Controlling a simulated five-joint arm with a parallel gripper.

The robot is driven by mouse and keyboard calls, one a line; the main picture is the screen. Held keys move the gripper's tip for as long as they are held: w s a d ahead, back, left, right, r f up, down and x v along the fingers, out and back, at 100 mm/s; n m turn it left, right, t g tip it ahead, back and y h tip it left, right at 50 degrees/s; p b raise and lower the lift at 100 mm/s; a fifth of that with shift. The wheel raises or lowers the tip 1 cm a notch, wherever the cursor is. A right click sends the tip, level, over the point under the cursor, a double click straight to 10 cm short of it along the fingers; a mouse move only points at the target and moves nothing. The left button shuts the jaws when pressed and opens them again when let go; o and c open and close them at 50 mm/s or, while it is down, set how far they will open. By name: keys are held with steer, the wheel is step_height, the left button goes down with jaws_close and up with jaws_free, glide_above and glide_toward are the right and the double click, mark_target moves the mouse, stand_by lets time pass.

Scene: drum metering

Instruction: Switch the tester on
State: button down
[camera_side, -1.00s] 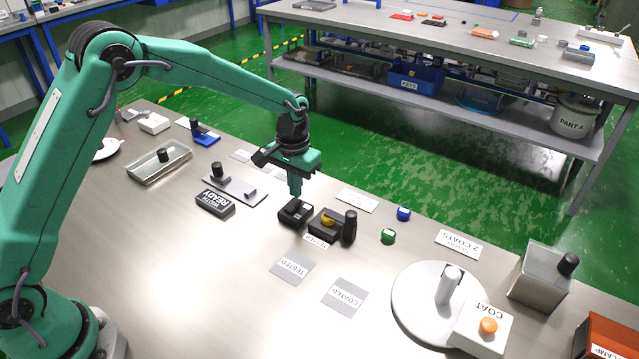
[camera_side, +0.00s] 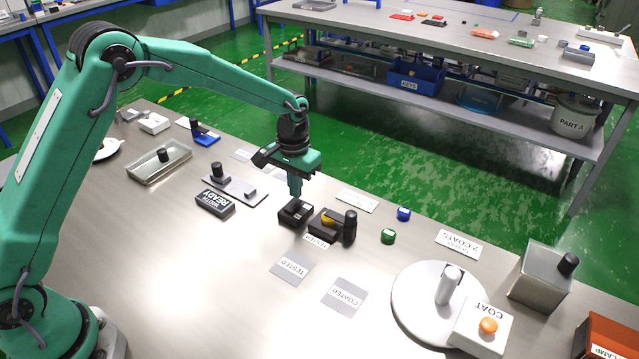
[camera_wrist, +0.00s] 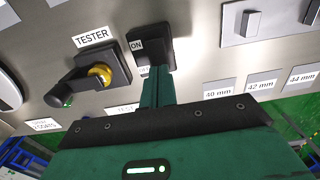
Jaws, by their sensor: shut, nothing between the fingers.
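The tester (camera_side: 325,224) is a black box with a yellow dome and a black upright handle, with a TESTER label in front. It also shows in the wrist view (camera_wrist: 117,62). Beside it is a small black switch box (camera_side: 290,218). In the wrist view this switch box (camera_wrist: 136,35) carries an ON label, and a second label below it is partly covered by my fingers. My gripper (camera_side: 295,193) is shut and empty, pointing down right over the switch box. In the wrist view my gripper's fingers (camera_wrist: 158,75) overlap its lower part; I cannot tell whether they touch it.
A green block (camera_side: 388,236) and a blue block (camera_side: 404,214) lie right of the tester. TESTED (camera_side: 291,268) and COATED (camera_side: 344,297) mats lie in front. A grey plate with a black knob (camera_side: 240,190) is at left. The front middle of the bench is clear.

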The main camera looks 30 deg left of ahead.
mark_target(295, 201)
steer(key=shift+f, duration=0.85)
stand_by(0.7)
steer(key=shift+r, duration=3.55)
